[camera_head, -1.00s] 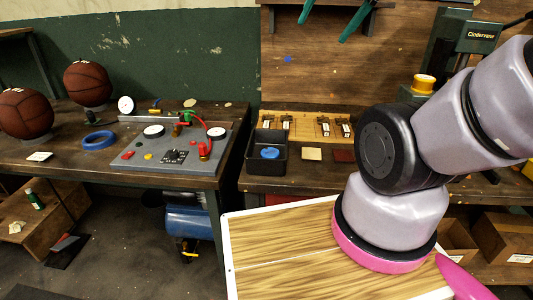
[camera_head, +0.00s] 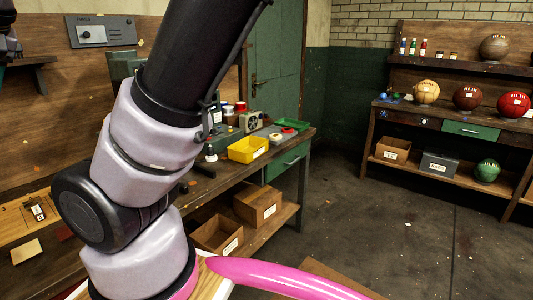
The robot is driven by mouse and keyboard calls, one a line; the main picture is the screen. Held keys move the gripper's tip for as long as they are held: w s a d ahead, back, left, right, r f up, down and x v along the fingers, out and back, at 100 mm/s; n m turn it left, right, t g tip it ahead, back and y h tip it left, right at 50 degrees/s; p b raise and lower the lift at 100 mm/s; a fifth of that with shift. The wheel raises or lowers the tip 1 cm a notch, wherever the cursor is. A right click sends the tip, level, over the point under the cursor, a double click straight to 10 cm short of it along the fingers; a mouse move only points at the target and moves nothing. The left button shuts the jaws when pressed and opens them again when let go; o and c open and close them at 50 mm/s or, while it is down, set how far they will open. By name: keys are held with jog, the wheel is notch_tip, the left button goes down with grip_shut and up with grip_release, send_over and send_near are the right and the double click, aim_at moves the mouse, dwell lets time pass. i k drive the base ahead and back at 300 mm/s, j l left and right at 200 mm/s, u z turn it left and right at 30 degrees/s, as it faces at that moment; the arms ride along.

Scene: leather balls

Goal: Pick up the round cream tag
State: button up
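I cannot pick out the round cream tag with certainty. A small pale round piece (camera_head: 276,136) lies on the far end of the workbench, too small to identify. A flat cream square (camera_head: 26,251) lies on the bench at the lower left. My arm crosses the left of the view and hides part of the bench. My gripper is out of view.
A yellow bin (camera_head: 248,149) stands on the workbench, with open cardboard boxes (camera_head: 258,202) on the shelf below. A shelf unit (camera_head: 450,119) with several balls stands at the right. The dark floor (camera_head: 365,215) between them is mostly clear.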

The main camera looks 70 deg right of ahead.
aim_at(275, 135)
jog(key=k+l+z, duration=0.1)
jog(key=l, duration=0.25)
jog(key=k+l+z, duration=0.15)
jog(key=l, duration=0.25)
jog(key=k+l+z, duration=0.1)
jog(key=k+l, duration=0.15)
jog(key=l, duration=0.15)
jog(key=k+l+z, duration=0.1)
jog(key=l, duration=0.35)
jog(key=z, duration=1.15)
